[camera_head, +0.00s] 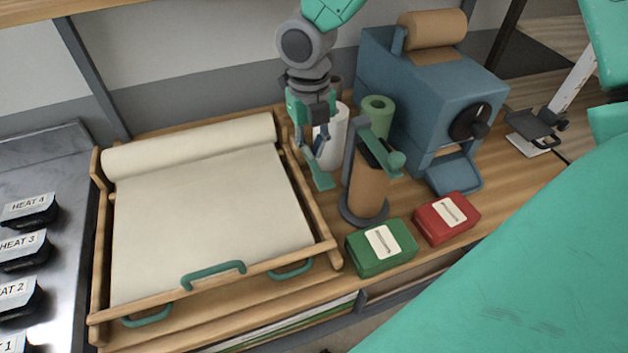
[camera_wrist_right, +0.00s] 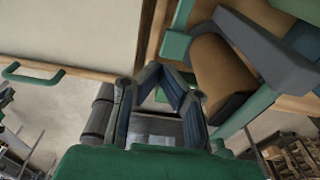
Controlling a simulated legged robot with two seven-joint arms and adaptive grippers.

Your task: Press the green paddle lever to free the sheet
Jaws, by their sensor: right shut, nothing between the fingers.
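The green paddle lever (camera_head: 321,178) sticks out beside the right rail of the wooden sheet frame. A green piece, probably this lever, shows just beyond the fingers in the right wrist view (camera_wrist_right: 176,44). A cream sheet (camera_head: 205,215) lies flat in the frame, running from a roll (camera_head: 190,145) at its back. My right gripper (camera_head: 315,158) points down just above the paddle; it also shows in the right wrist view (camera_wrist_right: 166,78). It is shut and empty. I cannot tell whether its tips touch the paddle. My left gripper is not in view.
A brown roll on a stand (camera_head: 367,190) is close to the right of the gripper, with a white roll (camera_head: 330,138) behind. A blue dispenser (camera_head: 425,95) stands further right. Green (camera_head: 381,248) and red (camera_head: 446,217) boxes lie in front. Heat switches are at left.

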